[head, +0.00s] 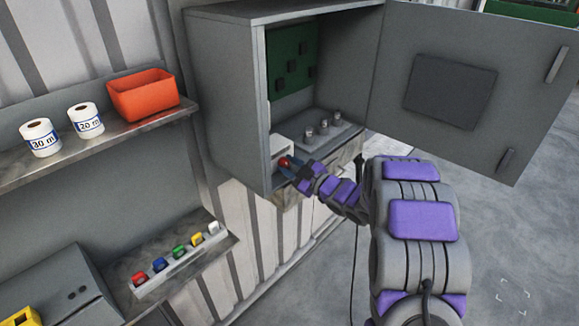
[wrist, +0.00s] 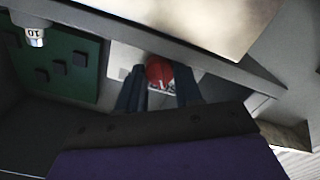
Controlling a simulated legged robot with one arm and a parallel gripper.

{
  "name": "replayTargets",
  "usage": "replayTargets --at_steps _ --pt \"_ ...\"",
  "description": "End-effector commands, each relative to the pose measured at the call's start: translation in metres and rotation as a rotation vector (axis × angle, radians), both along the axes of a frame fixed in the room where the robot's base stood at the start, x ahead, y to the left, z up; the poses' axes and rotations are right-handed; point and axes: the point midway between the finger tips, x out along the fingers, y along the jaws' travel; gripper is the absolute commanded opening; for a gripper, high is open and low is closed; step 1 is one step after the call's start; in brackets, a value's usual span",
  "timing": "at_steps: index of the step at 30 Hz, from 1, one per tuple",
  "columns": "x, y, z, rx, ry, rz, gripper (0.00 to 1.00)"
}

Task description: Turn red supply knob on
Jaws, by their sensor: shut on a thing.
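The red supply knob (head: 284,162) sits on a light block at the lower left inside the open grey cabinet (head: 226,95). My gripper (head: 289,168) reaches into the cabinet from the right and is shut on the red knob. In the wrist view the red knob (wrist: 159,72) lies between the two dark fingers of my gripper (wrist: 158,90). A small light marking shows at the knob's lower edge, but it is too blurred to read. The sides of the knob are partly hidden by the fingers.
The cabinet door (head: 470,85) stands wide open at right. Several grey knobs (head: 323,127) stand inside, beside a green panel (head: 292,60). At left, shelves hold an orange bin (head: 142,95), two white rolls (head: 40,138) and a row of coloured knobs (head: 178,252). Open floor lies at right.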

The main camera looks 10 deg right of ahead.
Motion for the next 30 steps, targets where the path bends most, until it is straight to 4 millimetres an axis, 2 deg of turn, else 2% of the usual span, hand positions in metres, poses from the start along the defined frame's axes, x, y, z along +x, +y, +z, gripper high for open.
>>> replayTargets --at_steps 11,30 --pt "-0.0001 -0.0002 0.0014 0.045 0.038 0.0 0.04" --pt "0.0009 -0.001 0.0042 0.375 0.273 0.0 0.04"
